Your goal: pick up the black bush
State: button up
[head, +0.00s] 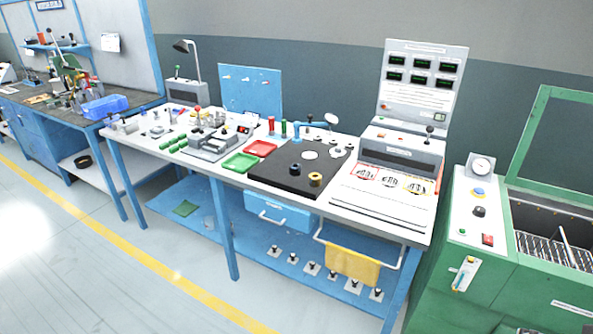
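A small dark ring-shaped part, which looks like the black bush (296,169), stands on the black mat (270,175) on the middle bench. It is small here and hard to tell from the mat. A brass-coloured bush (315,179) with a dark centre stands close to its right, nearer the front edge. My gripper is not in view.
A red tray (261,148) and a green tray (240,162) lie left of the mat. A blue arm-like fixture (305,127) and red and green posts stand behind it. A control console (400,160) is on the right. Floor in front is clear.

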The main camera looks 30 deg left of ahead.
aim_at(295, 168)
jog(key=u, duration=1.25)
jog(key=j, duration=0.15)
jog(key=i, duration=0.05)
